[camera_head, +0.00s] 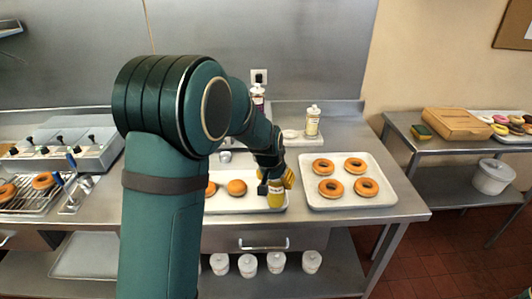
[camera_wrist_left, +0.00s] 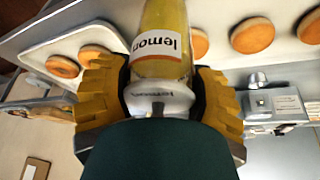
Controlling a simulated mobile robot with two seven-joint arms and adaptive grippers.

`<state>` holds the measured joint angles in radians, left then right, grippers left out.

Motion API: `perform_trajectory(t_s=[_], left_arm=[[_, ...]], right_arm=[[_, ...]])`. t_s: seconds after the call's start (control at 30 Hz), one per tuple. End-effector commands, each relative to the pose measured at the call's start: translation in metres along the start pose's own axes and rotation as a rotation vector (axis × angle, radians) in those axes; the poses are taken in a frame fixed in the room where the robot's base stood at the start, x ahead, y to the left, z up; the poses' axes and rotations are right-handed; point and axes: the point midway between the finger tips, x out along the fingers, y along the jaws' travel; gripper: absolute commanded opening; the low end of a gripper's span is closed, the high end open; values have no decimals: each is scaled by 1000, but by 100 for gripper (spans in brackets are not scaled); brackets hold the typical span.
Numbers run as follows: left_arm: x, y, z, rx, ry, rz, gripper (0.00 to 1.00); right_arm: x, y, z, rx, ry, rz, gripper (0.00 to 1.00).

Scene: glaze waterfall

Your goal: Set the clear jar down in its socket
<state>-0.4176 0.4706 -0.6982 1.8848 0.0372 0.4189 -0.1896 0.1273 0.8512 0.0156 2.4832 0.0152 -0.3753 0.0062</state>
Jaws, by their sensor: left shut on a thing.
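My left gripper (camera_head: 275,181) is shut on a bottle with yellow contents (camera_head: 276,200), held over the tray of doughnuts at the middle of the counter. In the left wrist view the bottle (camera_wrist_left: 162,60) shows a white "lemon" label, and its pale top is between the yellow finger pads. A clear-looking jar with a pale label and white top (camera_head: 312,122) stands upright at the back of the counter. It stands at the right end of a low white holder (camera_head: 292,141), which has a round spot to its left.
A tray of several ring doughnuts (camera_head: 392,198) lies right of the gripper. Another tray (camera_head: 218,207) lies below it. My large forearm hides much of the left counter. A wire rack with doughnuts (camera_head: 20,198) is far left.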

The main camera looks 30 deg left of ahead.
Motion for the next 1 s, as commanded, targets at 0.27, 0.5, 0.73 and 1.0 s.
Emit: perform_trajectory(t_s=[0.27, 0.5, 0.73, 1.0], left_arm=[[9, 59, 66, 39, -1, 16, 16], [14, 87, 99, 55, -1, 22, 16], [17, 103, 117, 62, 0, 25, 16], [17, 102, 116, 60, -2, 24, 16]], right_arm=[[0, 0, 0, 0, 0, 0, 47], [0, 0, 0, 0, 0, 0, 47], [0, 0, 0, 0, 0, 0, 47], [0, 0, 0, 0, 0, 0, 47]])
